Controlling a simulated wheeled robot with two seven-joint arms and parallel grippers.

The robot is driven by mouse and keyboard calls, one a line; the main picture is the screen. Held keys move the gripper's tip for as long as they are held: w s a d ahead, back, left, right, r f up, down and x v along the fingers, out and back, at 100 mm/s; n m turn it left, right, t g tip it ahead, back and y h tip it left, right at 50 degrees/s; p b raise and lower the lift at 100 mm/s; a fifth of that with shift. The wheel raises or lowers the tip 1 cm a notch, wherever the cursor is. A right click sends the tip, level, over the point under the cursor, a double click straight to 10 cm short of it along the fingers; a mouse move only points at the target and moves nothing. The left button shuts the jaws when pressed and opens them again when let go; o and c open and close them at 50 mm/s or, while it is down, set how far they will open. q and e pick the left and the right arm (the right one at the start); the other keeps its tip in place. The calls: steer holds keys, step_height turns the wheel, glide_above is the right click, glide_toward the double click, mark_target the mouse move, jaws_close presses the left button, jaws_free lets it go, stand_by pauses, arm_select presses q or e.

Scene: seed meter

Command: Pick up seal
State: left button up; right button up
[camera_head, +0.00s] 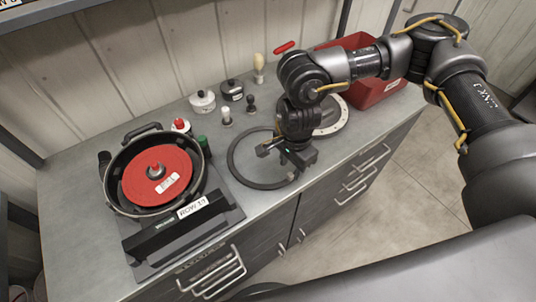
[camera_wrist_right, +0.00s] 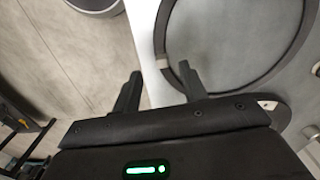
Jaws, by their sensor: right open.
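The seal (camera_head: 235,171) is a thin dark ring lying flat on the grey bench top, right of the seed meter. In the right wrist view the seal (camera_wrist_right: 161,38) fills the upper right, close to the tip of the right-hand finger. My right gripper (camera_head: 287,158) is over the ring's right side and hides part of it. In the right wrist view its two fingers (camera_wrist_right: 160,86) are apart with nothing visible between them. Whether the fingers touch the ring is unclear. My left gripper is not in view.
The seed meter's black housing with its red disc (camera_head: 157,175) stands at left. Small pots (camera_head: 202,102), knobs and a brush (camera_head: 258,68) stand behind. A pale ring (camera_head: 343,122) and red bin (camera_head: 393,91) are at right. The bench's front edge is close to my gripper.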

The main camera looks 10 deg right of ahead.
mark_target(289, 175)
steer(key=shift+s+f+p, duration=0.1)
steer(key=shift+p, duration=0.2)
steer(key=f+p, duration=0.1)
steer(key=f, duration=0.1)
steer(key=f+p, duration=0.1)
steer(key=f, duration=0.2)
steer(key=shift+w, duration=0.2)
steer(key=shift+a, duration=0.1)
steer(key=shift+c, duration=0.9)
jaws_close()
steer(key=shift+r, duration=0.1)
